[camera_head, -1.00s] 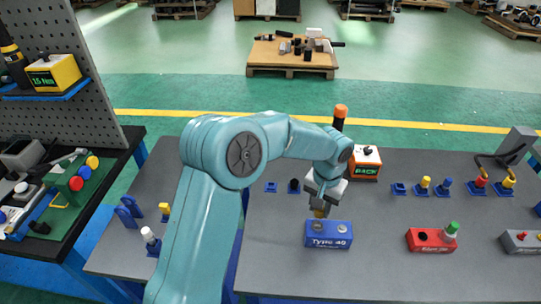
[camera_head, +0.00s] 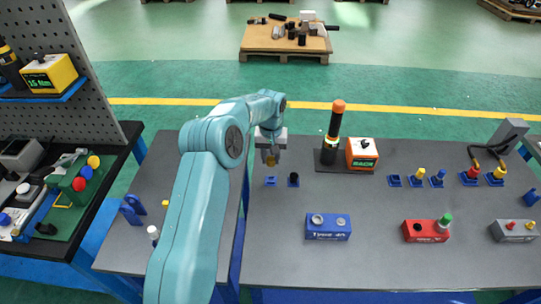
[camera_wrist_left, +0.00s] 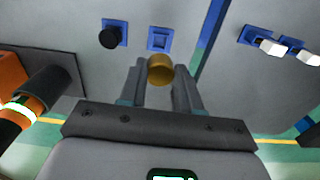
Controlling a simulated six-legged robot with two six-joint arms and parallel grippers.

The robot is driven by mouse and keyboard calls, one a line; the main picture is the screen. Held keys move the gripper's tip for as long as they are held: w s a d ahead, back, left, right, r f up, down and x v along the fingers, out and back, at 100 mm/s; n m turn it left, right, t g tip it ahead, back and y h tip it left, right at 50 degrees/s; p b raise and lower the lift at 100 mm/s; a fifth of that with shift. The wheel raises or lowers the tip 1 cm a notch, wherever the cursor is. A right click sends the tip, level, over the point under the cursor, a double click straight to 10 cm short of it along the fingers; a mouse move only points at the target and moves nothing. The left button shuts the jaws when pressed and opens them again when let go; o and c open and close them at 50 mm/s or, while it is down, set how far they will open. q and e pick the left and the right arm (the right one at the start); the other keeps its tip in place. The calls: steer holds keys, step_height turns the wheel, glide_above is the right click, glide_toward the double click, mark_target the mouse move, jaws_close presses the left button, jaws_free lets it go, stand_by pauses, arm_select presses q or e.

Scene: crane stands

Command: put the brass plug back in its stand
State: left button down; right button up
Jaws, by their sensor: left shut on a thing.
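My left gripper (camera_head: 270,157) is shut on the brass plug (camera_head: 271,160), which hangs below the fingers above the bench. In the left wrist view the plug's round golden end (camera_wrist_left: 160,69) shows between the two fingers (camera_wrist_left: 160,85). A small empty blue stand (camera_head: 270,181) with a square socket sits on the bench just in front of the plug in the head view. The same stand (camera_wrist_left: 158,38) lies just beyond the plug in the wrist view, apart from it. My right gripper is not in view.
A blue stand with a black plug (camera_head: 293,179) is just right of the empty one. A blue block (camera_head: 328,234) with two round openings and a red block (camera_head: 426,232) stand nearer. A tall black-and-orange cylinder (camera_head: 333,135) stands at the right. The bench between is clear.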

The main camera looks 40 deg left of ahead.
arm_select(q)
steer(key=shift+a+f+b, duration=0.2)
steer(key=shift+f+b, duration=0.2)
steer(key=shift+f, duration=0.4)
steer(key=shift+d+f+b, duration=0.25)
steer(key=shift+f+b, duration=0.35)
steer(key=shift+f, duration=0.1)
steer(key=f, duration=0.1)
steer(key=f+b, duration=0.1)
steer(key=shift+a+f+b, duration=0.2)
steer(key=shift+f+b, duration=0.1)
steer(key=shift+f, duration=0.15)
steer(key=shift+d, duration=0.15)
steer(key=shift+b, duration=0.3)
steer(key=shift+f, duration=0.15)
